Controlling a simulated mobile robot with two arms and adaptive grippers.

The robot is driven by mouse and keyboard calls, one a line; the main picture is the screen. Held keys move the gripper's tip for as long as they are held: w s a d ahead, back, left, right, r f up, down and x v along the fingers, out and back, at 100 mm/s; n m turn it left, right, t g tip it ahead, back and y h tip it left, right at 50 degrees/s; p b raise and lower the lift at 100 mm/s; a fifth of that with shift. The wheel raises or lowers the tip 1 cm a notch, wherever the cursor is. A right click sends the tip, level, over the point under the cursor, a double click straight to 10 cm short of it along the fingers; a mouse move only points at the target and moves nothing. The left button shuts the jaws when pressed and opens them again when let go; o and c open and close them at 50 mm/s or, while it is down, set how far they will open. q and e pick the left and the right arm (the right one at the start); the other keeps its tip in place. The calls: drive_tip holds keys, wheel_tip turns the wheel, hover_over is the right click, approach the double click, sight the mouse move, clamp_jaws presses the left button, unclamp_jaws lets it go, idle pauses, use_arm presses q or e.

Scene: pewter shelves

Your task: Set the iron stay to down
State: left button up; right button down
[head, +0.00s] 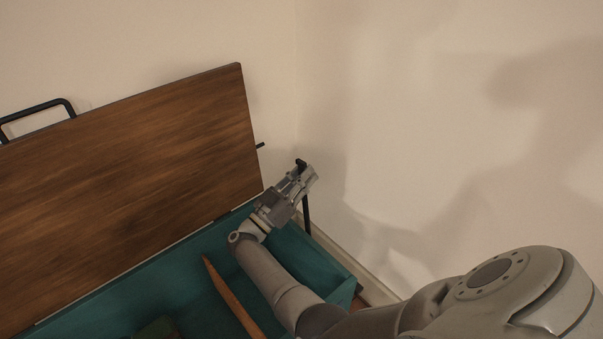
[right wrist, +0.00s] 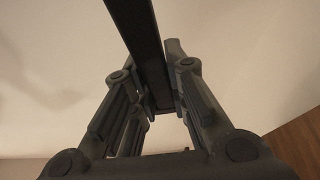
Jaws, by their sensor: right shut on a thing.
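The iron stay (head: 307,212) is a dark bar that rises nearly upright at the right end of the teal chest (head: 335,278). My right gripper (head: 304,173) is shut on the stay near its upper end. In the right wrist view the stay (right wrist: 137,32) runs down from the top edge between my two fingers (right wrist: 160,105). The wooden lid (head: 130,165) stands raised, and a small dark peg (head: 260,145) sticks out from its right edge, apart from my gripper. The stay's lower end is partly hidden. My left gripper is not in view.
A black handle (head: 40,110) is on the lid's upper edge at the left. Inside the chest lie a long wooden piece (head: 228,293) and a dark green item (head: 157,328). Plain walls (head: 420,120) stand close behind and to the right.

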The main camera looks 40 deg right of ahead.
drive_tip(key=shift+s+a+f, duration=0.1)
idle(0.3)
drive_tip(key=c, duration=1.4)
unclamp_jaws()
